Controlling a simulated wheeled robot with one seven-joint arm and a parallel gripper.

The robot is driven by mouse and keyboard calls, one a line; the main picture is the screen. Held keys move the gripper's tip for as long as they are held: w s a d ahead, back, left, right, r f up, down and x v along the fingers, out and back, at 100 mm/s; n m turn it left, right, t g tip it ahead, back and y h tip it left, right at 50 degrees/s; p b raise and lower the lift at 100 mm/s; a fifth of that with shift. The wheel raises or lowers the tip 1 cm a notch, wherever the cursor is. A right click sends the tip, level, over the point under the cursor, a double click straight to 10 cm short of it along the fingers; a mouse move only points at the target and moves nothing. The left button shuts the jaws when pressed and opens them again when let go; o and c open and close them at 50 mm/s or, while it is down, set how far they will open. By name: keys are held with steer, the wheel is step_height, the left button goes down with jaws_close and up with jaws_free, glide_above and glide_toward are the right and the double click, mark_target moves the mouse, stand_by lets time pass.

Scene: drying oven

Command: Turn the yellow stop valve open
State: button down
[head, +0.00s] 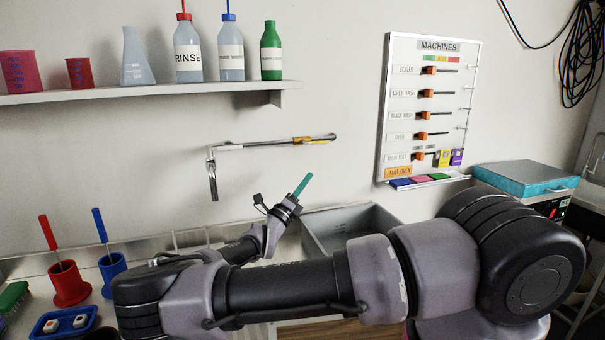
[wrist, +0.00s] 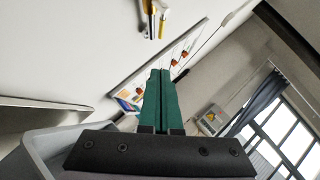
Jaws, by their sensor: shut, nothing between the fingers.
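The yellow stop valve (head: 302,140) is a small yellow lever on a thin metal pipe (head: 250,145) fixed to the wall. The pipe ends at the left in a downturned spout (head: 213,180). Yellow and metal parts of the valve (wrist: 152,18) show at the top of the wrist view. My gripper (head: 305,180) has green fingers that are shut together and empty. It is below the valve in the head view, pointing up and right, and apart from it. In the wrist view the closed fingers (wrist: 159,75) point up toward the wall, below the valve.
A grey sink basin (head: 350,225) lies below my gripper. A shelf (head: 200,89) with bottles and beakers is above the pipe. A MACHINES board (head: 430,105) hangs to the right. Red (head: 68,285) and blue (head: 112,270) holders stand at the left. The wall around the valve is clear.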

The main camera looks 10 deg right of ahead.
mark_target(320, 142)
steer(key=w+a+r+x, duration=0.1)
steer(key=a+x, duration=0.1)
steer(key=x, duration=0.9)
steer(key=shift+r, duration=0.25)
steer(key=shift+w+r, duration=0.2)
steer(key=shift+r, duration=0.35)
